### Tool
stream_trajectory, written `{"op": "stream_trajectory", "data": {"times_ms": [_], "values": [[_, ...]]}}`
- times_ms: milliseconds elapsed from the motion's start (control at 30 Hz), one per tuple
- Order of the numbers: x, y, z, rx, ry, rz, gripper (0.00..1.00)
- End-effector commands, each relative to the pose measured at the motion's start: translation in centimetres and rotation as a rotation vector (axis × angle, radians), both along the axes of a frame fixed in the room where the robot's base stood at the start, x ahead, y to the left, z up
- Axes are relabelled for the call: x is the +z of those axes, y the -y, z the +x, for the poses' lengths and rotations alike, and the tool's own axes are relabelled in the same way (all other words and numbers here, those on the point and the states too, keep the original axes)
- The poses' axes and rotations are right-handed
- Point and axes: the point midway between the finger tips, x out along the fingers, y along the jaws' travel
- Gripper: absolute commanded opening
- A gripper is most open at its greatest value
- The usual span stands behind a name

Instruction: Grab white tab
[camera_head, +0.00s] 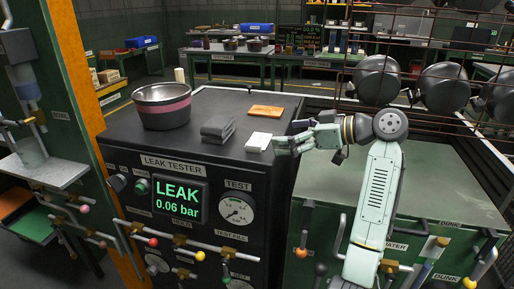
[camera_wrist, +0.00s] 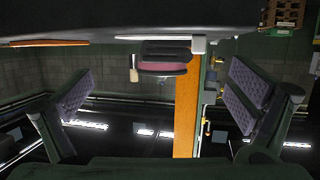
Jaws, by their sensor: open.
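A small white tab (camera_head: 258,142) lies on the dark top of the leak tester, near its front right edge. It also shows in the wrist view as a small white block (camera_wrist: 198,45) at upper centre, beside the dark grey folded stack. My gripper (camera_head: 287,134) is just right of the tab in the head view, at about the tester's right edge. In the wrist view my gripper (camera_wrist: 161,90) has its two padded fingers wide apart with nothing between them. The tab appears apart from the fingers; the exact gap is hard to tell.
The leak tester (camera_head: 130,160) also bears a grey stack (camera_head: 218,128), an orange pad (camera_head: 266,111), a pink-banded metal bowl (camera_head: 162,105) and a cream cylinder (camera_head: 180,76). A wire rack with hanging dark pots (camera_head: 378,80) stands right, close to my arm. Valve handles line the front.

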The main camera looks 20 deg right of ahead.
Motion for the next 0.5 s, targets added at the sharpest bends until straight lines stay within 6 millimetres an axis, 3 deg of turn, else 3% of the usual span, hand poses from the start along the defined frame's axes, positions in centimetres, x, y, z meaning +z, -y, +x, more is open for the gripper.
{"op": "stream_trajectory", "data": {"times_ms": [500], "values": [[-1.6,-4.2,3.9,0.000,0.000,0.000,1.00]]}}
